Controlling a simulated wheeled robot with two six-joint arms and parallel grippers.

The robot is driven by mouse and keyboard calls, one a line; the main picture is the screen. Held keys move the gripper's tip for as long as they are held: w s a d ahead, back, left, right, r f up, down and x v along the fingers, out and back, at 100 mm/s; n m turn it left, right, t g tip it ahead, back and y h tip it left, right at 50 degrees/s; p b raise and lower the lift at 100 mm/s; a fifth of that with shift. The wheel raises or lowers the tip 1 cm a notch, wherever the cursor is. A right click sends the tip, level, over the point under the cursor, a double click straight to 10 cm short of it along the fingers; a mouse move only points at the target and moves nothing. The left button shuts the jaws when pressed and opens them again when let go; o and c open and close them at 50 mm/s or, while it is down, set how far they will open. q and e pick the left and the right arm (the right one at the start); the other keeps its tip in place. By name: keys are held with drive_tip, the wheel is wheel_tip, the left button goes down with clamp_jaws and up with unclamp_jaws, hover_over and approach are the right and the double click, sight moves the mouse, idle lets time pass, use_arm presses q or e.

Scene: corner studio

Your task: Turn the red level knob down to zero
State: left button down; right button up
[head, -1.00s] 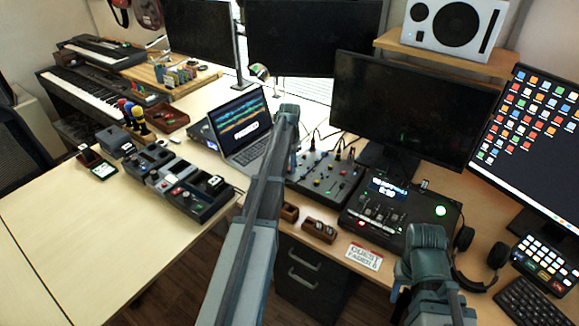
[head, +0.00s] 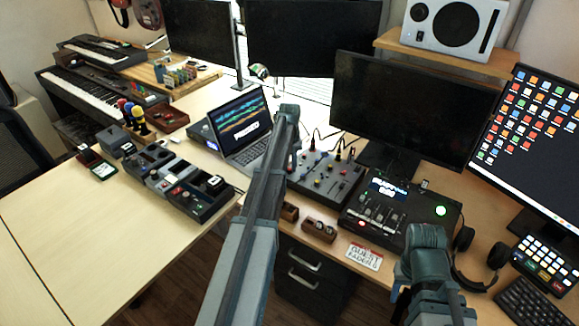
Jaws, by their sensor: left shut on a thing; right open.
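The grey mixer (head: 345,180) with small knobs and sliders lies on the desk between the laptop and the black monitor. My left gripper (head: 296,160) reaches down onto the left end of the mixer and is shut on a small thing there. That thing is hidden behind the fingers; by its place it appears to be the red level knob, but I cannot see its colour or its setting. My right gripper (head: 426,238) is open and empty, low in front of the black fader console.
The black fader console (head: 383,216) with a lit screen stands right of the mixer. A laptop (head: 240,128) stands to the left. Headphones (head: 497,256) and a sign card (head: 364,256) lie near the front edge. Pedals (head: 196,198) sit on the left table, whose front is clear.

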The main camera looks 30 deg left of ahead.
use_arm(q)
drive_tip(key=n, duration=1.1)
drive_tip(key=shift+n, duration=0.4)
drive_tip(key=n, duration=1)
drive_tip(key=shift+n, duration=0.4)
drive_tip(key=c, duration=0.7)
unclamp_jaws()
drive_tip(key=shift+c, duration=0.2)
drive_tip(key=shift+r, duration=0.1)
